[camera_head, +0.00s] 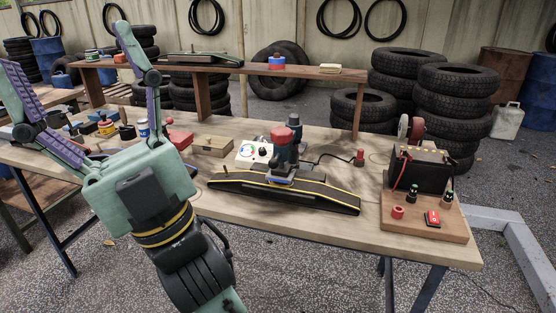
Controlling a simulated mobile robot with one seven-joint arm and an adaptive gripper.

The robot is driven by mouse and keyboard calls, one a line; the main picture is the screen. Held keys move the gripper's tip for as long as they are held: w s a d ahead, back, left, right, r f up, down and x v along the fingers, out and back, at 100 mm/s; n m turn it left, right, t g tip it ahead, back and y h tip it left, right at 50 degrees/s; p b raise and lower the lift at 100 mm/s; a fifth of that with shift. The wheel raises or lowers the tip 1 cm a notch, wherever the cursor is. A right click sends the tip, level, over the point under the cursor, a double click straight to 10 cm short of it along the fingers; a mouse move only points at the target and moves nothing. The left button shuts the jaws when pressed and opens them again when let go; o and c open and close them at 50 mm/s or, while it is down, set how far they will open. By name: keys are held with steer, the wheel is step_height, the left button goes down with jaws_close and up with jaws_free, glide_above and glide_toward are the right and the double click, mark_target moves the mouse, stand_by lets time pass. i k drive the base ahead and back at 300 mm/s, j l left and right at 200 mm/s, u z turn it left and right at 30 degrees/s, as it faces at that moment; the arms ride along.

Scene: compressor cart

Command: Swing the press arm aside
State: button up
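A raised shelf (310,72) spans the back. Bare wood lies in front of the strip.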

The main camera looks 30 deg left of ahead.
mark_target(280, 153)
steer(key=k+j+u, duration=0.1)
steer(key=u, duration=0.25)
steer(key=j+u, duration=0.35)
steer(key=k+j+u, duration=0.1)
steer(key=j+u, duration=0.25)
